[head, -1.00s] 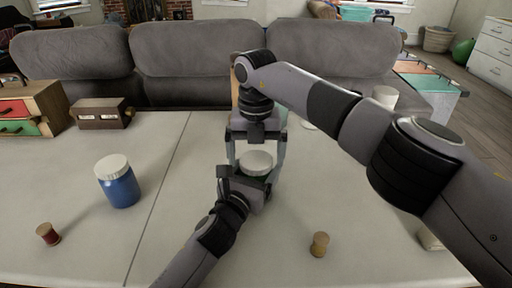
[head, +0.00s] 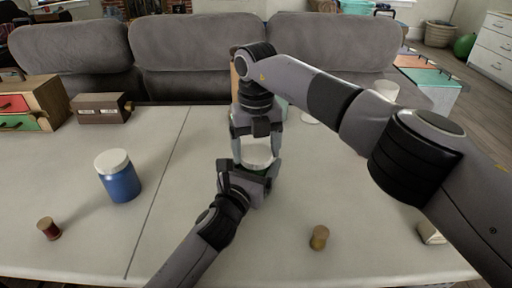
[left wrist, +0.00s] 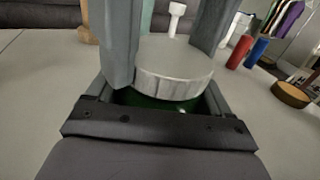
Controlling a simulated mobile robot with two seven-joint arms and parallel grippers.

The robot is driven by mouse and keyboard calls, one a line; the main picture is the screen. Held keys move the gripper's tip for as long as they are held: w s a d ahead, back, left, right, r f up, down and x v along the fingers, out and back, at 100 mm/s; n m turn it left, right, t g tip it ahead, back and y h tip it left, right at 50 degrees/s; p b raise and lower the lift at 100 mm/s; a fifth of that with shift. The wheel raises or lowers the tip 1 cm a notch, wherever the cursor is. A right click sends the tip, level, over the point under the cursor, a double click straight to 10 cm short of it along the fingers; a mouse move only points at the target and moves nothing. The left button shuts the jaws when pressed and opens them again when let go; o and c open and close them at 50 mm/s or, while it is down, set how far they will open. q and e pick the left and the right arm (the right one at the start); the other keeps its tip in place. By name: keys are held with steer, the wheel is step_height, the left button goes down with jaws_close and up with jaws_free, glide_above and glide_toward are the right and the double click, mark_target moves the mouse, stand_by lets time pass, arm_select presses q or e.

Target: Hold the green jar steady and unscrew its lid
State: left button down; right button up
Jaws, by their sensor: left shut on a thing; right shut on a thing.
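The green jar (left wrist: 165,103) is mostly hidden between the fingers of my left gripper (head: 252,171), which is shut on it low on the table. Its pale, round lid (head: 257,158) sits at the jar's top and shows large in the left wrist view (left wrist: 174,72). My right gripper (head: 257,149) reaches down from above, with its fingers on opposite sides of the lid, shut on it. A strip of green shows below the lid in the left wrist view. I cannot tell whether the lid is loose.
A blue jar with a white lid (head: 119,178) stands at the left. A red spool (head: 48,229) and a yellowish-brown spool (head: 319,238) stand near the front. A drawer box (head: 32,105) and a brown box (head: 102,108) are at the back left, before the grey sofa (head: 195,55).

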mark_target(256, 153)
steer(key=shift+r, duration=0.2)
stand_by(0.4)
steer(key=shift+r, duration=0.95)
steer(key=shift+r, duration=0.1)
steer(key=shift+r, duration=1.9)
arm_select(q)
jaws_free()
steer(key=shift+s, duration=0.1)
